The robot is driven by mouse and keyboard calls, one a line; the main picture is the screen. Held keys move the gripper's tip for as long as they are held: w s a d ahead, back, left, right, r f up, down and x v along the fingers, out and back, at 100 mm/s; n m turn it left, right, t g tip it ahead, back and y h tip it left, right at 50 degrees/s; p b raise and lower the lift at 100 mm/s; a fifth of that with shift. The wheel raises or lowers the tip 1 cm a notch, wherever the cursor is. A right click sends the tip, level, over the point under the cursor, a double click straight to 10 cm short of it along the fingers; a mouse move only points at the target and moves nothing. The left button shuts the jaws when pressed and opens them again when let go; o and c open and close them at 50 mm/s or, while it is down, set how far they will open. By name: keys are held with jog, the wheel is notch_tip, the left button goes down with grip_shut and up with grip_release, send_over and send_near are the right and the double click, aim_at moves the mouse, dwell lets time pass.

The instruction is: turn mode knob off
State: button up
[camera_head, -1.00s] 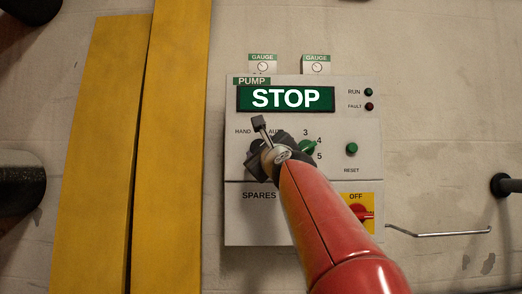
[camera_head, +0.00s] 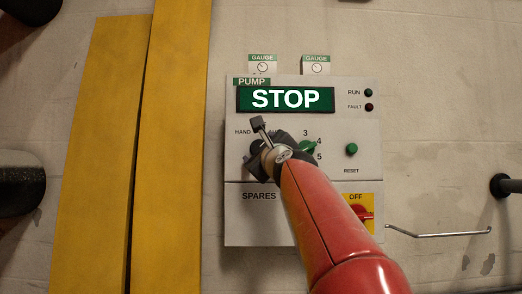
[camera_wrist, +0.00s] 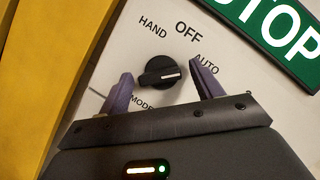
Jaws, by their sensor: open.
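The mode knob (camera_wrist: 160,72) is a black round knob with a raised grip on the pump panel. Its white pointer line aims right, toward the AUTO label (camera_wrist: 206,63); the OFF label (camera_wrist: 188,32) is above and to the right of the knob. My gripper (camera_wrist: 164,78) is open, with one finger to the left of the knob and the other to its right. Gaps show between fingers and knob in the wrist view. In the head view my gripper (camera_head: 257,142) is over the knob area and hides most of the knob and the OFF label.
The panel (camera_head: 236,215) also carries a green STOP display (camera_head: 290,98), a green selector (camera_head: 307,147), a green reset button (camera_head: 351,149) and a red OFF switch (camera_head: 362,213). Yellow boards (camera_head: 110,150) stand to the left. A metal rod (camera_head: 440,234) is at the right.

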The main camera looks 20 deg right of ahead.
jog(key=b+v, duration=0.2)
jog(key=v, duration=0.5)
jog(key=shift+s+b, duration=0.4)
jog(key=shift+f, duration=0.1)
jog(key=s+a+f+n+g+y, duration=0.1)
jog(key=s+a+f+n+g, duration=0.15)
jog(key=f+n, duration=0.4)
jog(key=s+a+f+n+g+y+p, duration=0.1)
jog(key=a+f+n+g, duration=0.2)
jog(key=f, duration=0.7)
jog(key=s+a+f+n+g+y, duration=0.2)
jog(key=a+f+n, duration=0.3)
jog(key=f, duration=0.3)
jog(key=s+f+n+g+h, duration=0.1)
jog(key=s+f+n+g, duration=0.3)
jog(key=s+f, duration=0.5)
jog(key=s+a+f+n+g+p, duration=0.1)
jog(key=s+f+n+g, duration=0.3)
jog(key=s+f+n, duration=0.5)
notch_tip(320, 180, down, 8)
jog(key=shift+a+r+h, duration=0.2)
jog(key=shift+r+h, duration=0.05)
jog(key=shift+h, duration=0.15)
